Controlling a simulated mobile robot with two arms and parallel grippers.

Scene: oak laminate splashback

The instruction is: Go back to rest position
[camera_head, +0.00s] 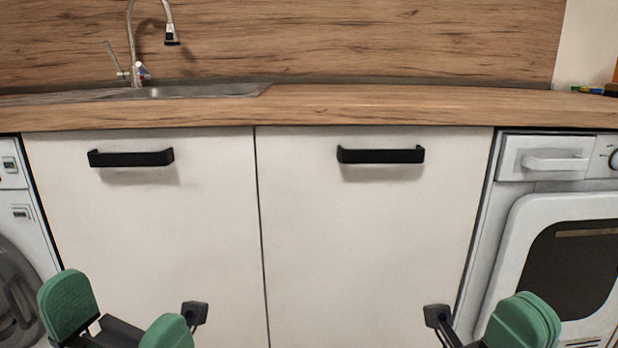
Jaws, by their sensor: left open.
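My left gripper (118,318) is at the lower left of the head view. Its two green finger pads are wide apart, with nothing visible between them. My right gripper (522,320) is at the lower right. Its green pads sit close against each other and look shut, with no object visible in them. Both grippers show low in front of the white cabinet fronts, below the handles, and appear clear of them. The lower parts of both arms are out of the picture.
Two closed white cabinet doors carry a left black handle (131,158) and a right black handle (380,155). Above is a wooden worktop (380,106) with a sink (205,90) and faucet (132,45). White appliances stand left (35,240) and right (510,225).

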